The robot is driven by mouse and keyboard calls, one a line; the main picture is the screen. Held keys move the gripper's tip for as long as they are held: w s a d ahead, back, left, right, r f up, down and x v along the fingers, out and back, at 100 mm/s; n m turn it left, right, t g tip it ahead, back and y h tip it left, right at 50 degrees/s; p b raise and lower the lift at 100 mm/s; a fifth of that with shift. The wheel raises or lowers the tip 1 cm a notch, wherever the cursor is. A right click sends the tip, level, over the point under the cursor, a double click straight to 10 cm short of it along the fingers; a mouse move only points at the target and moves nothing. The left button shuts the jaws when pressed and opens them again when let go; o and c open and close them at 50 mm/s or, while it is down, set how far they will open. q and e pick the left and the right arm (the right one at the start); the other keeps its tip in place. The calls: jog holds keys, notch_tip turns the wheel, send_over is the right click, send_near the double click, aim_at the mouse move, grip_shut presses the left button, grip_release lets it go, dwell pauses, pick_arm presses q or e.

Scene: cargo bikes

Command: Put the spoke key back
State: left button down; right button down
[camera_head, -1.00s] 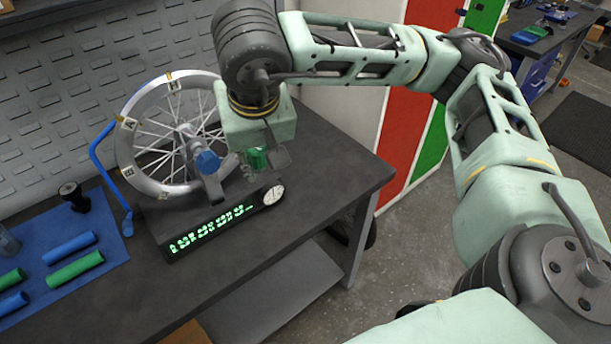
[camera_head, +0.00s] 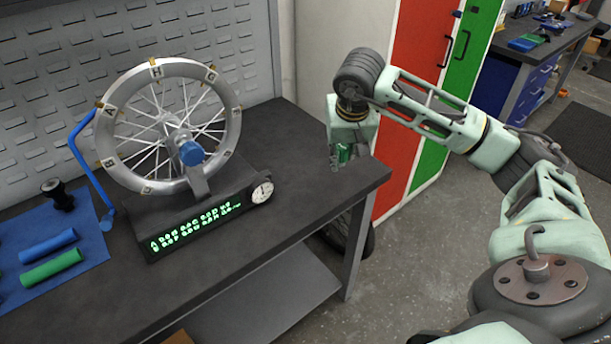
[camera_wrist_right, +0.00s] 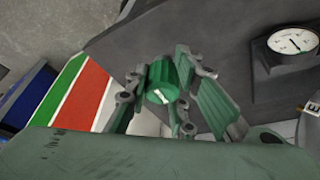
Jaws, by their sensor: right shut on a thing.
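My right gripper (camera_head: 342,160) is at the bench's right end, clear of the wheel. It is shut on a green, roughly cylindrical piece, which I take to be the spoke key (camera_wrist_right: 162,82). In the right wrist view the fingers of the right gripper (camera_wrist_right: 158,88) are on both sides of it. In the head view only a little of the green piece (camera_head: 344,153) shows. A spoked wheel (camera_head: 112,115) with letter tags stands upright in a stand, with a blue knob (camera_head: 191,153) at its hub. My left gripper is out of view.
The stand's base has a lit green display (camera_head: 198,227) and a dial (camera_head: 262,190). A blue mat (camera_head: 88,240) at left holds a blue grip (camera_head: 48,246), a green grip (camera_head: 52,269) and a dark tool (camera_head: 58,196). The bench top right of the stand is clear.

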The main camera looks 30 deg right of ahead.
jog(key=w+a+f, duration=0.1)
jog(key=w+f, duration=0.1)
jog(key=w, duration=0.1)
jog(key=w+a+f+p, duration=0.1)
jog(key=w+a+f, duration=0.1)
jog(key=w, duration=0.1)
jog(key=w+a+f+p, duration=0.1)
jog(key=w+f, duration=0.1)
jog(key=w, duration=0.1)
jog(key=shift+w+a, duration=0.15)
jog(key=shift+a, duration=0.1)
notch_tip(320, 180, down, 3)
jog(key=shift+a+f+p, duration=0.1)
jog(key=shift+p, duration=0.75)
jog(key=shift+f, duration=0.5)
jog(key=shift+f, duration=0.1)
